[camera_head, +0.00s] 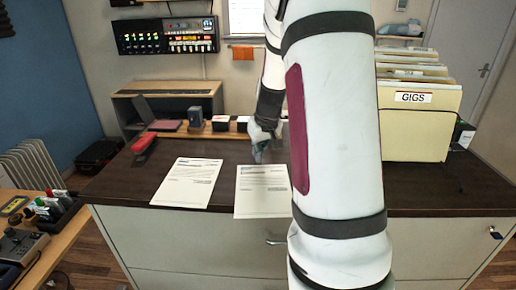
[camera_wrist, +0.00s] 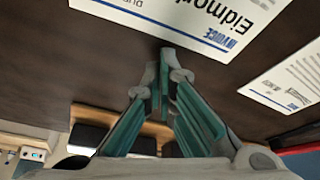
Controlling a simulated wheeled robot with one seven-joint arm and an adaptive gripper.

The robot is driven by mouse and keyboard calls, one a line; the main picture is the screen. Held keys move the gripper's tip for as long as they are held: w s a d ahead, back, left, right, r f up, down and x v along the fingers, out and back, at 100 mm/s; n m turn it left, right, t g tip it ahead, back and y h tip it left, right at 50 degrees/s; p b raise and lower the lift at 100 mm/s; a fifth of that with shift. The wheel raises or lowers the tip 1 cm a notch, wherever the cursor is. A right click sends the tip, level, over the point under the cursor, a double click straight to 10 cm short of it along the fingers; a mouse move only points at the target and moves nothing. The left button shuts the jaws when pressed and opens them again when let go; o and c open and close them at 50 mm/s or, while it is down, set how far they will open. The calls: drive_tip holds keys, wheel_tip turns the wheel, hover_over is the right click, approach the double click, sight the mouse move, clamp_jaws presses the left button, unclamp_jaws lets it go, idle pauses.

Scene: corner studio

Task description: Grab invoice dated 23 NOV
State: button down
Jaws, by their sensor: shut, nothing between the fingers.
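Two white printed sheets lie flat on the dark counter top. The left sheet (camera_head: 188,183) is whole in the head view. The right sheet (camera_head: 262,198) is partly hidden by my arm. In the wrist view, a large sheet (camera_wrist: 205,22) headed "INVOICE" and "Eidmor…" lies just beyond my fingertips. Another sheet (camera_wrist: 290,85) with a blue line lies at the right of that view. No date is readable on either sheet. My gripper (camera_head: 258,155) is at the far edge of the right sheet, pointing down. Its fingers (camera_wrist: 163,75) are shut and empty.
A folder rack labelled GIGS (camera_head: 412,110) stands on the right of the counter. A red stapler-like object (camera_head: 144,143) lies at the left. Small boxes (camera_head: 220,123) stand in a row at the back. Bare counter (camera_head: 120,180) lies left of the sheets.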

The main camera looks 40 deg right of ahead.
drive_tip(key=shift+s+a+r+p, duration=0.1)
drive_tip(key=shift+s+a+p, duration=0.1)
drive_tip(key=shift+s, duration=0.25)
drive_tip(key=shift+s+a+p, duration=0.1)
drive_tip(key=shift+s+p, duration=0.1)
drive_tip(key=shift+s, duration=0.2)
drive_tip(key=shift+w, duration=0.1)
